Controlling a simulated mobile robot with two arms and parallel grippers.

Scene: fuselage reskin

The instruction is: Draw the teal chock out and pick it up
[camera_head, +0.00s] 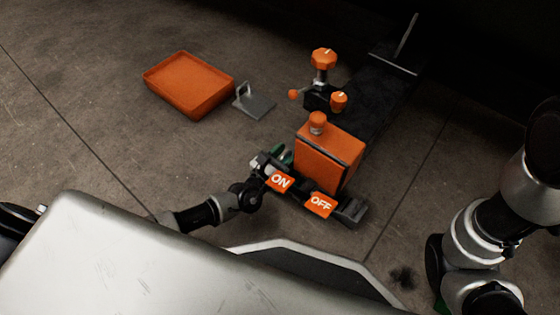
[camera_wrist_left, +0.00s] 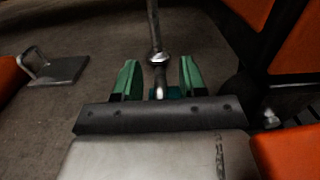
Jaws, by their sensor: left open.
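My left gripper (camera_head: 279,160) reaches in low beside the orange-and-black unit, and the unit's ON tag covers part of it. In the left wrist view its two green fingertips (camera_wrist_left: 156,80) stand apart, open. A small patch of teal, likely the chock (camera_wrist_left: 174,92), shows low between the fingers; most of it is hidden by the dark gripper bar. A metal rod with a rounded joint (camera_wrist_left: 157,57) stands upright in the gap. I cannot tell whether the fingers touch anything. My right arm is at the right, with only a sliver of green at the lower edge.
The orange unit (camera_head: 325,160) carries an ON tag (camera_head: 280,181) and an OFF tag (camera_head: 320,205). Behind it are orange knobs (camera_head: 324,58) and a dark ramp (camera_head: 375,88). An orange tray (camera_head: 188,84) and a grey handled plate (camera_head: 257,106) lie left on open floor.

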